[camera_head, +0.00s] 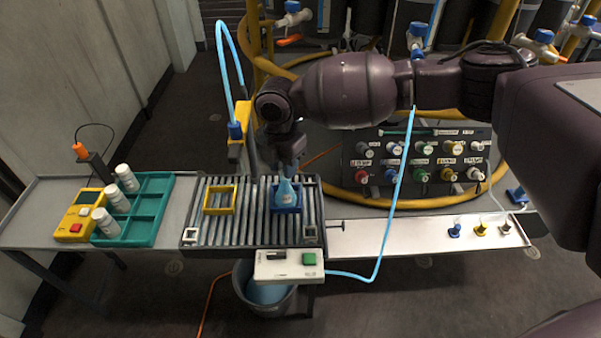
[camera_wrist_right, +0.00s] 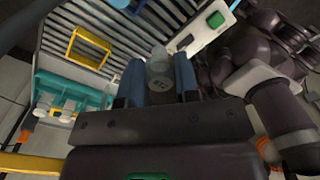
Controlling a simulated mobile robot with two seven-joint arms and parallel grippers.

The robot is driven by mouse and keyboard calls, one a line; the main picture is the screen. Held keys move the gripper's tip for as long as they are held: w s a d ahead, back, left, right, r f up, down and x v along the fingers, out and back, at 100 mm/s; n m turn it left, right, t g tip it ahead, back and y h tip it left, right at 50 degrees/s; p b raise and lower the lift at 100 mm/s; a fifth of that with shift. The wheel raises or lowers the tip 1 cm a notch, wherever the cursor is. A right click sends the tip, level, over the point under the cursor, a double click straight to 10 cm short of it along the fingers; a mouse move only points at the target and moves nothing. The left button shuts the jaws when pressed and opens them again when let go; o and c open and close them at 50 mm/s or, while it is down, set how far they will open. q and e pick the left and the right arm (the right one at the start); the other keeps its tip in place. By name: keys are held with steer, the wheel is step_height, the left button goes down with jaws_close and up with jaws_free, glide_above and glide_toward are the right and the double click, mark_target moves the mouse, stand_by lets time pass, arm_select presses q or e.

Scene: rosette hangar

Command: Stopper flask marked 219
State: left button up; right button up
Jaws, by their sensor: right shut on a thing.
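A pale blue flask (camera_head: 286,193) shows in the head view at a blue square frame (camera_head: 275,209) on the slatted roller bed. My right gripper (camera_head: 288,168) is directly above it, pointing down, shut on its upper part. In the right wrist view my two blue fingers (camera_wrist_right: 159,80) stand on either side of a greyish rounded thing (camera_wrist_right: 158,66), which I take to be the flask. Its dark mark is too small to read. I cannot tell whether the flask rests in the frame or hangs just above it. My left gripper is out of view.
A yellow frame (camera_head: 234,207) sits left of the blue one. A teal rack (camera_head: 151,215) with white bottles is at the left. A yellow post (camera_head: 238,140) stands close behind. A button box (camera_head: 289,265) is in front.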

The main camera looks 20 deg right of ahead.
arm_select(q)
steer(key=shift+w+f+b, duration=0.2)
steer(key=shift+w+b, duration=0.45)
steer(key=shift+b, duration=0.35)
arm_select(e)
steer(key=w+d+f, duration=0.1)
steer(key=w+f, duration=0.3)
steer(key=w, duration=0.1)
steer(key=shift+w+d, duration=0.2)
steer(key=shift+w, duration=0.1)
steer(key=shift+f, duration=0.25)
steer(key=shift+f, duration=0.2)
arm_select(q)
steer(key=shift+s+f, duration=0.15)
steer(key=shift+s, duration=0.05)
arm_select(e)
steer(key=shift+f, duration=0.1)
